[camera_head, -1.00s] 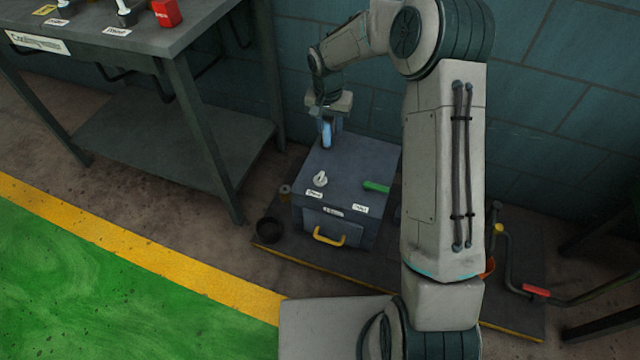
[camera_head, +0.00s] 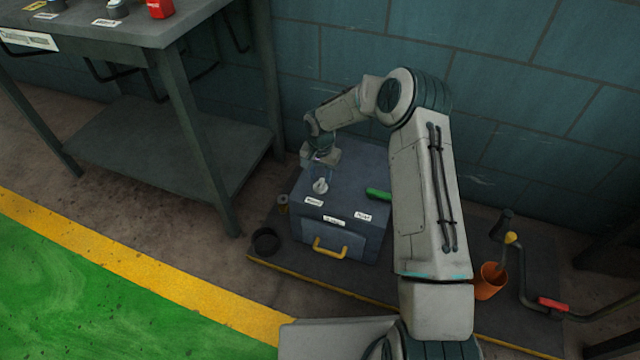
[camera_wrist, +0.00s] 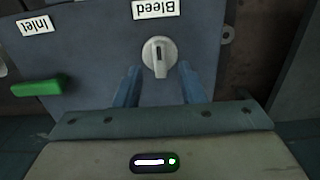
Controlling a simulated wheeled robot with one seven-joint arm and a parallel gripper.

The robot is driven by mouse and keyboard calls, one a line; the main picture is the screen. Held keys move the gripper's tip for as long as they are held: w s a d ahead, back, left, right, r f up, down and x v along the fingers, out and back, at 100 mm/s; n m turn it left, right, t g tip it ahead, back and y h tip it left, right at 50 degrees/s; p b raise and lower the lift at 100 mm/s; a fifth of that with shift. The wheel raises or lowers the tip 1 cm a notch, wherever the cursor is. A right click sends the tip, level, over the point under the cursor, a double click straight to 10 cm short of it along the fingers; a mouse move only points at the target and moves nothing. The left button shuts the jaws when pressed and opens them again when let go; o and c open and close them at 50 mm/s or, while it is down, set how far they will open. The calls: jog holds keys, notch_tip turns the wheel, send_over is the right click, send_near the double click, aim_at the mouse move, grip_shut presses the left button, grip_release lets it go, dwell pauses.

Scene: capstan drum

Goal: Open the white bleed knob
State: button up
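The white bleed knob (camera_head: 320,186) sits on the top of the grey box (camera_head: 352,225), behind a small white label. In the wrist view the knob (camera_wrist: 159,56) shows as a round base with a raised grip and a dark mark, beside the "Bleed" label (camera_wrist: 156,9). My gripper (camera_wrist: 157,72) is open, with one blue finger on each side of the knob's near side. The fingers look apart from the knob. In the head view my gripper (camera_head: 321,176) is just above and behind the knob, its fingers hard to make out.
A green handle (camera_head: 378,194) lies on the box top to the right, by the "Inlet" label (camera_wrist: 33,27). A yellow handle (camera_head: 330,248) is on the box front. A workbench (camera_head: 150,40) stands left. An orange cup (camera_head: 490,281) and a red-gripped crank (camera_head: 552,304) are at right.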

aim_at(320, 182)
jog(key=shift+f+b, duration=0.35)
jog(key=shift+f, duration=1.2)
grip_shut()
